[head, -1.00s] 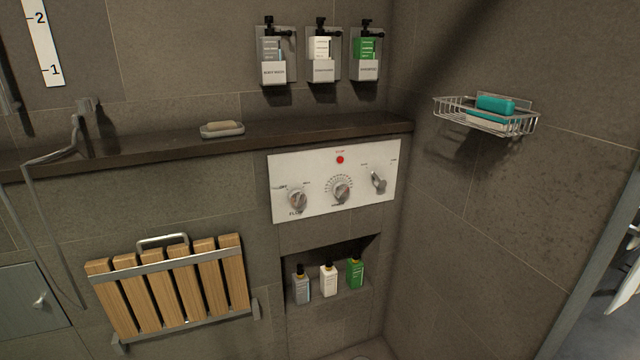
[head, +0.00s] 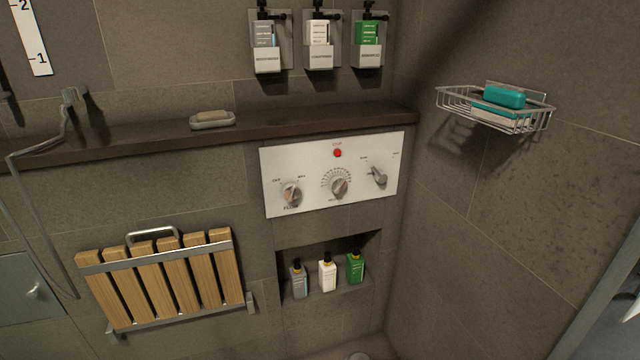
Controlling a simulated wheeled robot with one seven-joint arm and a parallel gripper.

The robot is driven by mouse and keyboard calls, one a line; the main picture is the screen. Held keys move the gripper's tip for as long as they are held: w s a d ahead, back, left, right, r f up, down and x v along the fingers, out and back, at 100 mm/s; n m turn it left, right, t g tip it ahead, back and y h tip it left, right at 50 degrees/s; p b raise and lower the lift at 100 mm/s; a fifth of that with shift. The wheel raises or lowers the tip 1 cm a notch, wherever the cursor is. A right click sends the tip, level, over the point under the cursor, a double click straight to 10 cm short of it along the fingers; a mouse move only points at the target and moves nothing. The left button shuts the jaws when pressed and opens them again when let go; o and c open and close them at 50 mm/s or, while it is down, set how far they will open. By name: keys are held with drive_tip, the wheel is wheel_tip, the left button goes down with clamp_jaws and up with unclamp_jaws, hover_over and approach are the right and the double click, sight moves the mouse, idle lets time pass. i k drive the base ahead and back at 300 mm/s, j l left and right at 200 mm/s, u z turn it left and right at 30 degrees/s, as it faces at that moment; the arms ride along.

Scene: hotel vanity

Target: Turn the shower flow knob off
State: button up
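The shower flow knob (head: 291,194) is a round metal knob at the left of a white control panel (head: 312,208) on the tiled wall. Lettering that seems to read "FLOW" is below it, with small marks at its upper left and upper right. Its exact setting is too small to read. My gripper is not in view.
A dark ledge (head: 290,128) runs above the panel, with a soap dish (head: 212,121) on it. A folded wooden seat (head: 165,275) is at lower left. A niche with several bottles (head: 327,272) lies below. A wire basket (head: 497,108) juts from the right wall.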

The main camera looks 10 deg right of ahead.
sight(291, 192)
drive_tip(key=i+u, duration=0.25)
drive_tip(key=i, duration=0.7)
